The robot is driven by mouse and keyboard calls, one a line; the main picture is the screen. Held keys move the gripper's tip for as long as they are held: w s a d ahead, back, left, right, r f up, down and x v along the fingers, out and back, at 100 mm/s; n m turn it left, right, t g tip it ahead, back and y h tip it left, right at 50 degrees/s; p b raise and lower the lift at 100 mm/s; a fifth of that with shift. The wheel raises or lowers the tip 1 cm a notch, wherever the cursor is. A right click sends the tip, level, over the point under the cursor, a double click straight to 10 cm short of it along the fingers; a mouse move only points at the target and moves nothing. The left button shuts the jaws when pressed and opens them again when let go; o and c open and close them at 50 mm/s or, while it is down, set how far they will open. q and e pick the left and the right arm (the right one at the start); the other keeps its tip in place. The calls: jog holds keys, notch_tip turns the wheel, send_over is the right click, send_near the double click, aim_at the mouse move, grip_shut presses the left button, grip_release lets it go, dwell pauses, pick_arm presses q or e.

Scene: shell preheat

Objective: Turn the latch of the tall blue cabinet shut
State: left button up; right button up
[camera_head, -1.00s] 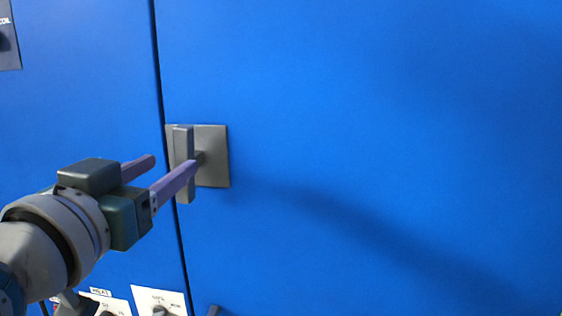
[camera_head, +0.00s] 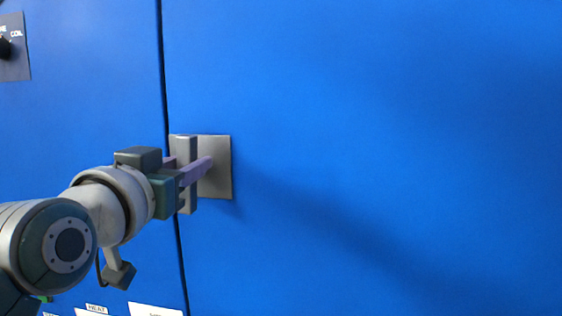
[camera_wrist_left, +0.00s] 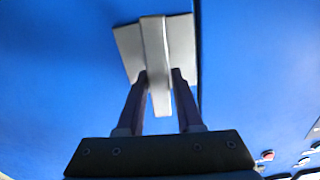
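The latch of the tall blue cabinet is a grey bar handle (camera_head: 187,148) on a square grey plate (camera_head: 217,168), beside the vertical door seam. The bar stands about upright in the head view. My left gripper (camera_head: 190,166) reaches it from the left, with one finger on each side of the bar. In the left wrist view, the fingertips (camera_wrist_left: 160,76) lie close against both sides of the bar (camera_wrist_left: 160,98) and look closed on it. The far finger is partly hidden behind the bar. My right gripper is not in view.
The blue cabinet door (camera_head: 380,130) fills the right side and is bare. A dark control panel (camera_head: 14,50) with a black knob is at the upper left. White labels (camera_head: 150,310) show at the bottom edge.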

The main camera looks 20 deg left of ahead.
pick_arm(q)
grip_shut()
jog(key=shift+r+n+p, duration=0.15)
jog(key=shift+n+p, duration=0.35)
jog(key=shift+p, duration=0.05)
jog(key=shift+o, duration=2)
grip_release()
jog(key=b+v, duration=0.2)
jog(key=v, duration=0.8)
jog(key=shift+b, duration=0.4)
